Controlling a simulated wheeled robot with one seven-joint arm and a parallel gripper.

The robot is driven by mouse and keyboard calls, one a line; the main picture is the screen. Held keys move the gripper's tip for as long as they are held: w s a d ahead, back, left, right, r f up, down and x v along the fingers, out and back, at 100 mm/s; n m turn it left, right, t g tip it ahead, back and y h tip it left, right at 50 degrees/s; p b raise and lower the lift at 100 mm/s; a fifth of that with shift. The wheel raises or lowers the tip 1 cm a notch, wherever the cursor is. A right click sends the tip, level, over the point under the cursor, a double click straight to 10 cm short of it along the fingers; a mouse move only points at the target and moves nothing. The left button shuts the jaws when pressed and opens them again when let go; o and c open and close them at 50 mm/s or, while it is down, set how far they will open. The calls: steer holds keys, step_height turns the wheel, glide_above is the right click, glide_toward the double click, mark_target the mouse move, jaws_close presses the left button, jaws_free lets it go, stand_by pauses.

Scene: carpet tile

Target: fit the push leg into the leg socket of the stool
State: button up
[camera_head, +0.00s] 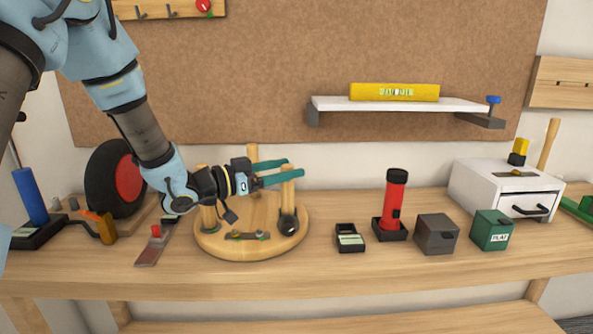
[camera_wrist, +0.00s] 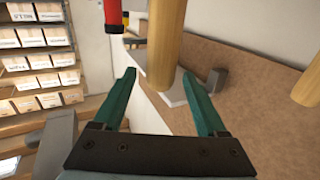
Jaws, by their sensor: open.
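The stool (camera_head: 213,240) is a round wooden seat lying on the bench with legs pointing up. One wooden leg (camera_head: 287,196) stands upright at its right side, above a dark round fitting (camera_head: 288,225); whether it is fully seated there I cannot tell. Other legs stand at the back (camera_head: 252,154) and left (camera_head: 203,190). My gripper (camera_head: 295,168) has green fingers open on either side of the right leg near its top. In the wrist view, the leg (camera_wrist: 164,45) rises between the open fingers, with visible gaps beside it.
A metal plate (camera_head: 246,236) lies on the seat. A red flashlight (camera_head: 394,205), grey box (camera_head: 436,234), green box (camera_head: 491,230) and white drawer unit (camera_head: 490,190) stand to the right. A black-and-red wheel (camera_head: 104,180) is at left. A shelf (camera_head: 340,103) hangs on the back wall.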

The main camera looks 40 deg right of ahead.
steer(key=b+v, duration=0.1)
steer(key=v, duration=0.6)
stand_by(0.4)
